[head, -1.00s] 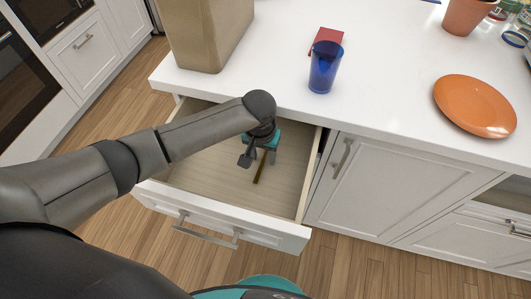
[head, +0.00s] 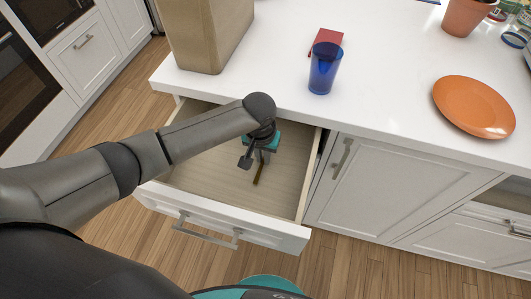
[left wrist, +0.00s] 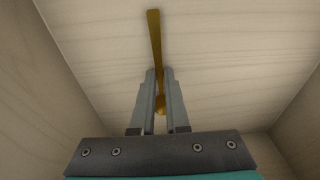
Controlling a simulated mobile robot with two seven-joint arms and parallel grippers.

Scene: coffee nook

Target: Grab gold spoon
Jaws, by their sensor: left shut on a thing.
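The gold spoon (left wrist: 155,45) shows in the left wrist view, with its long handle pointing away and its lower end between the fingers. In the head view a short part of the spoon (head: 260,173) shows below the gripper, inside the open drawer (head: 212,207). My left gripper (head: 257,160) is down in the drawer and shut on the spoon; its fingers (left wrist: 160,95) stand on both sides of it in the left wrist view. The arm hides part of the drawer. My right gripper is not in view.
The white counter (head: 390,75) lies above and behind the drawer. On it stand a blue cup (head: 324,68), a red item (head: 328,37), an orange plate (head: 473,107), a tan box (head: 203,30) and a terracotta pot (head: 466,15). The drawer walls surround the gripper closely.

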